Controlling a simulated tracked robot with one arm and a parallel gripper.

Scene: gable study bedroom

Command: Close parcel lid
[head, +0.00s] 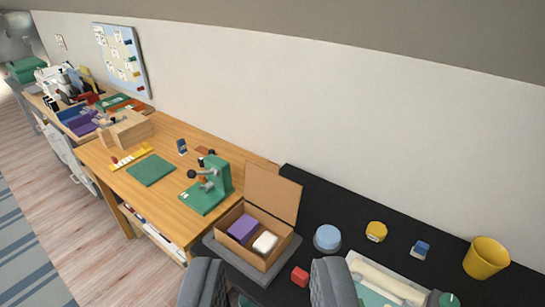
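The parcel is an open cardboard box (276,262) on a grey board at the left end of the black surface. Its lid (272,192) stands up at the back, tilted slightly backward. Inside lie a purple block (243,229) and a white block (265,242). My gripper (270,285) shows at the bottom edge, its two grey fingers spread wide apart with nothing held between them. The fingers appear in front of the box, nearer the camera. The lower parts of the fingers are cut off by the frame.
On the black surface (350,215), a red cube (300,276) lies right of the box. A blue round thing (327,237), a yellow item (376,231), a small blue block (421,249) and a yellow cup (486,257) stand further right.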

